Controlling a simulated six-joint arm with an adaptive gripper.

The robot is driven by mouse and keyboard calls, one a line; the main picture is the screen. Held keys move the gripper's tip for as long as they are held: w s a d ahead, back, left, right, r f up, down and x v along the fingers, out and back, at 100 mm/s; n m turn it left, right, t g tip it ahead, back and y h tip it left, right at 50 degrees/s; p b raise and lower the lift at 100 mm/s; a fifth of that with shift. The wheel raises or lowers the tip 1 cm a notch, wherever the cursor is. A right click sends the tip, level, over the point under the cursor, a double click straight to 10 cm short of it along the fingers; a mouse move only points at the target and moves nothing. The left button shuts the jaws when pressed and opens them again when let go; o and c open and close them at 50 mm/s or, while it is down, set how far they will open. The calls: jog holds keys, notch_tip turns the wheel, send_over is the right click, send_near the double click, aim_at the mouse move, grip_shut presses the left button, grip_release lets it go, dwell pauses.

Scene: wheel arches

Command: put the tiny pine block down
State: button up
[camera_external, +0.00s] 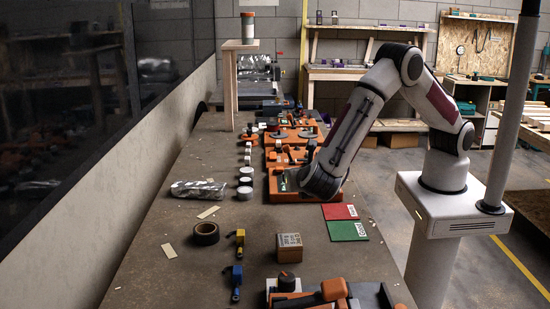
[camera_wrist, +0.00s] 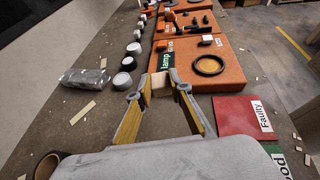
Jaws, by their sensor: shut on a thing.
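The tiny pine block (camera_wrist: 161,80) is a small pale tan piece between the fingertips of my gripper (camera_wrist: 162,86) in the wrist view. My gripper is shut on it, with the yellow-sided fingers reaching forward. The block appears in front of the near edge of the orange lamp board (camera_wrist: 205,68); its height above the table is hard to tell. In the external view my gripper (camera_external: 287,181) is by the left part of the nearest orange board (camera_external: 307,196), and the block cannot be made out there.
A red "Faulty" mat (camera_wrist: 238,115) and green mat (camera_external: 347,231) lie right of my gripper. White-topped round parts (camera_external: 245,181) and a silver bag (camera_external: 198,190) are left. A brown box (camera_external: 289,248) and tape roll (camera_external: 206,233) stand nearer. Bare table lies between.

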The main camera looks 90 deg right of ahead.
jog(key=w+d, duration=0.1)
jog(key=d, duration=0.3)
jog(key=w+d+m+g, duration=0.1)
jog(key=d, duration=0.2)
jog(key=d+m+g, duration=0.1)
jog(key=d, duration=0.3)
jog(key=shift+w+d+f, duration=0.35)
jog(key=shift+w+f, duration=0.05)
jog(key=w+d, duration=0.3)
jog(key=d, duration=0.2)
jog(key=w+d+n+t, duration=0.1)
jog(key=w+d, duration=0.3)
jog(key=d, duration=0.1)
jog(key=w+d+n+t, duration=0.1)
jog(key=w+d, duration=0.3)
jog(key=d, duration=0.1)
jog(key=shift+w+f, duration=0.1)
jog(key=shift+f, duration=0.05)
jog(key=w+d+n+t, duration=0.3)
jog(key=w+d, duration=0.2)
jog(key=w, duration=0.3)
jog(key=r+n+t+y, duration=0.1)
jog(key=n+t+y, duration=0.3)
send_over(209, 177)
jog(key=shift+a+r, duration=0.15)
jog(key=shift+r, duration=0.05)
jog(key=shift+f, duration=3.1)
jog(key=shift+f, duration=1.9)
